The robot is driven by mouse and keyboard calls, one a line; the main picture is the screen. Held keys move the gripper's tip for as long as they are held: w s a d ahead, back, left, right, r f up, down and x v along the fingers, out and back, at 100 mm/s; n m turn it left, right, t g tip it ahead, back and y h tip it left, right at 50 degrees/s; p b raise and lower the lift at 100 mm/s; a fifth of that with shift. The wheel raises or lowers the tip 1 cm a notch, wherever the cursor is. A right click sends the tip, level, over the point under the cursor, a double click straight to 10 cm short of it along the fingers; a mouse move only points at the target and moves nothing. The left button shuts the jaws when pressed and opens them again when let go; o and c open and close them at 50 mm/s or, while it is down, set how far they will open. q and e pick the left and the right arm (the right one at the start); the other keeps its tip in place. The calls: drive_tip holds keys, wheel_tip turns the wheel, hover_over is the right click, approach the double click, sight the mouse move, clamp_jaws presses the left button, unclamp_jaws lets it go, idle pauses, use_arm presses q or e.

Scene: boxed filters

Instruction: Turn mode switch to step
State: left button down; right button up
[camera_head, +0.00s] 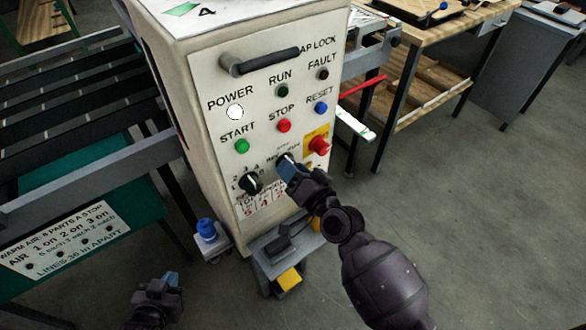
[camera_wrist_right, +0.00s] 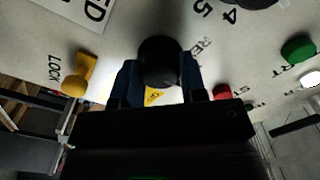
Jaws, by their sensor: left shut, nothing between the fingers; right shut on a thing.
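The mode switch (camera_wrist_right: 160,60) is a black round knob on the cream control panel (camera_head: 262,108). My right gripper (camera_wrist_right: 160,80) is shut on it, with one blue finger on each side of the knob in the right wrist view. In the head view my right gripper (camera_head: 287,170) covers most of the switch and part of its lettering, so the pointer's direction and the step mark cannot be told. My left gripper (camera_head: 168,283) is low in the head view, away from the panel, shut and empty.
A second black knob (camera_head: 250,183) with number marks sits left of the mode switch. Above are the green start button (camera_head: 242,146), red stop button (camera_head: 284,126) and blue reset button (camera_head: 321,108). A red emergency button (camera_head: 319,145) on yellow is close to my right gripper.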

idle(0.3)
drive_tip(key=o, duration=0.9)
drive_tip(key=b+v, duration=0.1)
drive_tip(key=v, duration=1)
drive_tip(key=shift+a, duration=0.1)
